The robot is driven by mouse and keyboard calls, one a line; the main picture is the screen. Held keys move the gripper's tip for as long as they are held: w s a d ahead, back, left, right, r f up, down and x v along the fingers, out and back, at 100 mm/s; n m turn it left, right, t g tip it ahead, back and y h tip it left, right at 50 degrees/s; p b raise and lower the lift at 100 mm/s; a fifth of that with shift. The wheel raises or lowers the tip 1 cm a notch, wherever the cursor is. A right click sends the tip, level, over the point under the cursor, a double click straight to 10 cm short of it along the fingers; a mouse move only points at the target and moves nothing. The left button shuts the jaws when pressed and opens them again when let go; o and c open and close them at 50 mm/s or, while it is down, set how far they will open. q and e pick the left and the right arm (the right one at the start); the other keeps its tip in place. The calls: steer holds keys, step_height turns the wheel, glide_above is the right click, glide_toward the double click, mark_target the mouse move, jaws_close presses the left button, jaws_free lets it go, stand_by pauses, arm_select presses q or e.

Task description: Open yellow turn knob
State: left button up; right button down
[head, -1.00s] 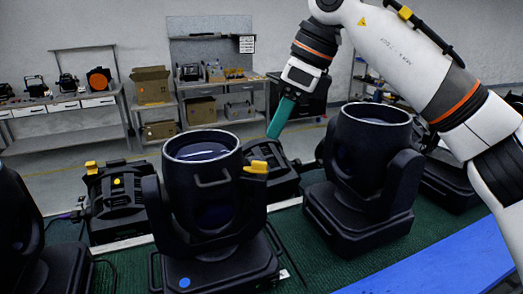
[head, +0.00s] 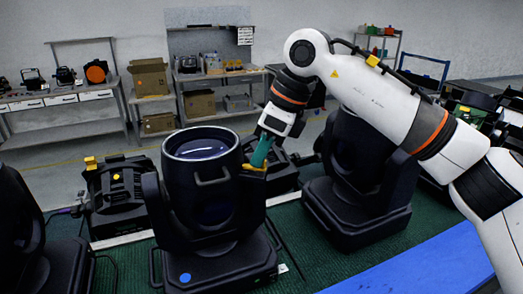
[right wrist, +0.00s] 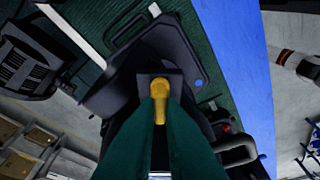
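The yellow turn knob (head: 254,168) sits on the upper right side of the black stage light (head: 205,215) in front of me in the head view. My right gripper (head: 262,152) reaches down to it from above, its green fingers at the knob. In the right wrist view the yellow knob (right wrist: 159,88) shows between the two green fingertips (right wrist: 160,100), with a finger on each side. The gap is about as narrow as the knob; whether the fingers press on it I cannot tell. My left gripper is not in view.
Another black light (head: 355,190) stands close on the right, partly behind my right arm. A further light (head: 22,235) is at the left edge. A black unit with yellow parts (head: 118,195) stands behind. A blue strip (head: 410,262) runs along the front right.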

stand_by(0.3)
steer(key=shift+f+m+b, duration=0.1)
steer(key=shift+m+b, duration=0.5)
steer(key=shift+b, duration=0.1)
steer(key=m+t+b, duration=0.1)
steer(key=m+b, duration=0.2)
steer(key=shift+s+t+h, duration=0.1)
steer(key=shift+t+h, duration=0.2)
steer(key=m+b, duration=0.2)
steer(key=m+t+h+b, duration=0.1)
steer(key=m, duration=0.2)
steer(key=shift+s+a+m+h+b, duration=0.1)
steer(key=shift+a+m+h+b, duration=0.1)
steer(key=shift+m+h+b, duration=0.15)
steer(key=m+t+h+b, duration=0.1)
steer(key=m, duration=0.2)
steer(key=shift+m+b, duration=0.25)
steer(key=shift+b, duration=0.1)
steer(key=m+h, duration=0.1)
steer(key=m, duration=0.1)
steer(key=m+h+b, duration=0.1)
steer(key=m, duration=0.1)
steer(key=shift+a+r+m, duration=0.15)
steer(key=shift+r+m, duration=0.05)
steer(key=shift+m, duration=0.1)
steer(key=c, duration=1.5)
jaws_free()
steer(key=shift+c, duration=0.2)
